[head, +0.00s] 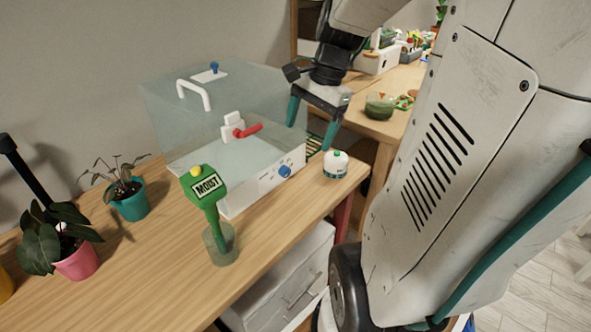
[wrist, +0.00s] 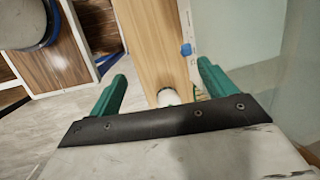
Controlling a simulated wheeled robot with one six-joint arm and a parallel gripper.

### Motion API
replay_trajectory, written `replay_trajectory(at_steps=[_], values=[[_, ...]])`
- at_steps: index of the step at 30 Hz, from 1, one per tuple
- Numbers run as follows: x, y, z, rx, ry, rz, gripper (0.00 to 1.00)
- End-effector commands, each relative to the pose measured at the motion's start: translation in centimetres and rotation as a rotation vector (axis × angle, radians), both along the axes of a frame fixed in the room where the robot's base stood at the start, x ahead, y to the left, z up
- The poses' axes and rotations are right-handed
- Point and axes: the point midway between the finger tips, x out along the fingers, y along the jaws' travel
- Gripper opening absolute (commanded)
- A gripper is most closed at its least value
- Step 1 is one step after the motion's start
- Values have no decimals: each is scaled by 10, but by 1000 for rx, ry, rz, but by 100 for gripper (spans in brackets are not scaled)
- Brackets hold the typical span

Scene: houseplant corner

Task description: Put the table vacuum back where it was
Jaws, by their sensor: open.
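The table vacuum, a small white round body with a dark band and a green top (head: 336,164), stands upright on the wooden table near its right end. In the wrist view its white top (wrist: 168,97) shows just past the dark gripper bar, which hides the rest. My gripper (head: 310,122) is open and empty, with teal fingers pointing down above and a little left of the vacuum in the head view. In the wrist view the fingers (wrist: 162,74) stand wide apart on either side of the table strip. A green-striped patch (head: 314,146) lies beside the vacuum, partly hidden.
A clear box with a white base and blue knob (head: 284,171) stands close left of the vacuum. A green moisture meter (head: 207,190) stands in a glass on the table (head: 150,275). Potted plants are at left. A second table (head: 405,90) is behind.

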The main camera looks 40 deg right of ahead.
Motion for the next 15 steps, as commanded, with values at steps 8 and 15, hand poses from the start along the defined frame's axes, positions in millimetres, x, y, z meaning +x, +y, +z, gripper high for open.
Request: replay_trajectory(at_steps=[8,15], values=[[-56,123,22,-225,-77,905,83],[-99,158,20,-345,-118,1393,83]])
